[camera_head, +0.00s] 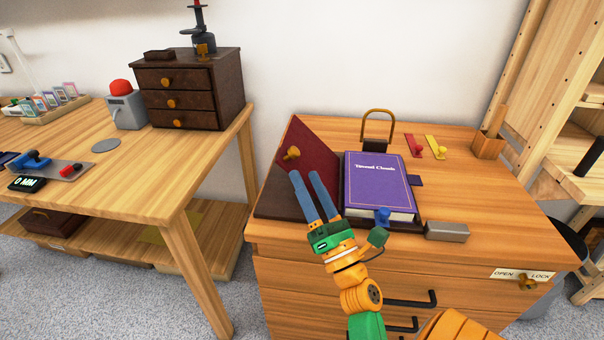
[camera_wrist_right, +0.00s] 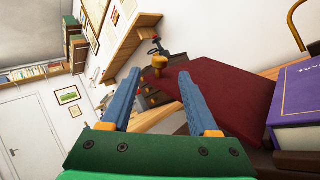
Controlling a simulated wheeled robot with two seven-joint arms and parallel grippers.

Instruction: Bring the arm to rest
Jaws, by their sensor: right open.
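My right gripper (camera_head: 306,174) is open and empty, with its blue fingers in front of the dark red panel (camera_head: 318,158) that slants up at the left of the cabinet top. The panel has a brass knob (camera_head: 292,153) on it, just beyond the fingertips. The right wrist view shows the gripper (camera_wrist_right: 161,78) open, with the knob (camera_wrist_right: 160,62) beyond its tips and the panel (camera_wrist_right: 235,85) to the right. Whether a finger touches the panel I cannot tell. My left gripper is not in view.
A purple book (camera_head: 377,180) lies right of my gripper on a dark base. A grey block (camera_head: 446,231), a brass arch (camera_head: 377,120) and a wooden holder (camera_head: 488,145) stand on the cabinet top (camera_head: 510,235). A table (camera_head: 130,190) stands at left.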

